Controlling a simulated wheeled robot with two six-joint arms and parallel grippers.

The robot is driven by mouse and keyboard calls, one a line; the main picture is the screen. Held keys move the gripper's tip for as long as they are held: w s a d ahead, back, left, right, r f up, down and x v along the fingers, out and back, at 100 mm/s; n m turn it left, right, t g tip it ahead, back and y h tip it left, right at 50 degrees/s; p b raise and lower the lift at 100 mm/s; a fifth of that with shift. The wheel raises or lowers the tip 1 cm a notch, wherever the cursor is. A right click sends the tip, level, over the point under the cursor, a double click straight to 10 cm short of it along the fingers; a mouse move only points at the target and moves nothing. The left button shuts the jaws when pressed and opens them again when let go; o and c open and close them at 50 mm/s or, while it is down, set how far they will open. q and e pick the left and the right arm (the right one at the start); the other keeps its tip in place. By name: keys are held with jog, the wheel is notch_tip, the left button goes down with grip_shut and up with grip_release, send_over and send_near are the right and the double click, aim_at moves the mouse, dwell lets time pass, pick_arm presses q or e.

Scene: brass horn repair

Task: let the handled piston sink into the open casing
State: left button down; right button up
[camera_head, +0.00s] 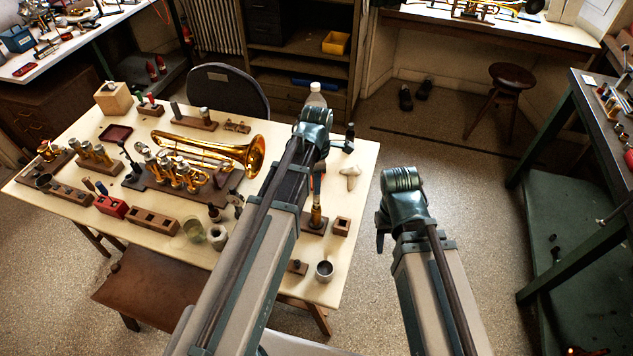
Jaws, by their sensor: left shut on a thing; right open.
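The brass horn (205,155) lies on the workbench at left centre, its bell to the right and its upright valve casings (178,172) towards the front. I cannot tell which casing is open. My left gripper (342,146) is over the bench's right part, well to the right of the valves. It is shut on a small dark upright piece (350,131), only partly visible; I cannot tell if this is the handled piston. A slim brass piece (316,212) stands in a wooden block, partly hidden by my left arm. My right gripper (380,234) is open, off the bench's right edge.
The workbench (150,238) carries wooden racks of brass parts (95,155), a block with square holes (152,220), a red box (111,206), a glass jar (194,230) and a metal cup (324,270). A chair (228,85) stands behind. Open floor lies to the right.

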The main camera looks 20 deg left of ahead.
pick_arm(q)
jog(key=shift+f+b, duration=0.6)
jog(key=shift+f, duration=0.2)
grip_release()
